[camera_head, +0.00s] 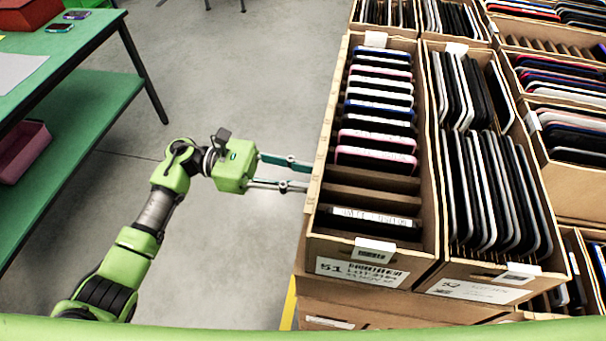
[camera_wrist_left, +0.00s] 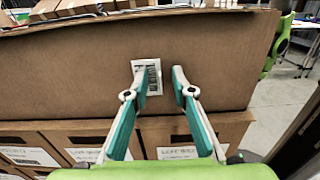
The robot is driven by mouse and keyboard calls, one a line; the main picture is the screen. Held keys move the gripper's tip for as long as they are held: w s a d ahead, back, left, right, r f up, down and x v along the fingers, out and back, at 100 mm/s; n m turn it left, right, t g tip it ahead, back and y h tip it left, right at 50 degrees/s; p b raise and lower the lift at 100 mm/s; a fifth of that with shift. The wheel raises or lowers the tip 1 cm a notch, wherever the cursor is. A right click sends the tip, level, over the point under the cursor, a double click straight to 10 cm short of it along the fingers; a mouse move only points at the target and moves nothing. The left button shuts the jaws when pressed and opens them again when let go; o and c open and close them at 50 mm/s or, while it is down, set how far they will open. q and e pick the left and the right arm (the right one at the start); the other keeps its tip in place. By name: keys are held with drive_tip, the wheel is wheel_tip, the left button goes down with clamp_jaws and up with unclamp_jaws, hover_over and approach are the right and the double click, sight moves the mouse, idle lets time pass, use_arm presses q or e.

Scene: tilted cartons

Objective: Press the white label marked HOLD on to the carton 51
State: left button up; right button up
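Carton 51 (camera_head: 322,245) is an open brown box with a printed 51 label on its front, holding upright slim devices. My left gripper (camera_head: 308,176) reaches in from the left, its fingertips at the carton's left side wall. In the left wrist view that brown wall (camera_wrist_left: 225,55) fills the middle. A small white label with dark print (camera_wrist_left: 155,77) shows against the wall, partly behind the left finger; its wording is too small to read. The two fingers (camera_wrist_left: 160,72) stand apart with a gap between them. I cannot tell if they touch the wall. My right gripper is not in view.
Carton 52 (camera_head: 508,275) stands right beside carton 51, with more filled cartons behind and to the right. Other labelled cartons (camera_wrist_left: 60,138) lie below in the wrist view. A green table (camera_head: 75,35) with a lower shelf is at left. Grey floor (camera_head: 220,285) is clear between.

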use_arm(q)
drive_tip(key=w+a+b, duration=0.1)
drive_tip(key=a+b, duration=0.2)
drive_tip(key=a, duration=0.6)
drive_tip(key=w+a+b, duration=0.2)
drive_tip(key=a+b, duration=0.2)
drive_tip(key=a, duration=0.4)
drive_tip(key=shift+w+a, duration=0.3)
drive_tip(key=shift+a, duration=0.05)
idle(0.4)
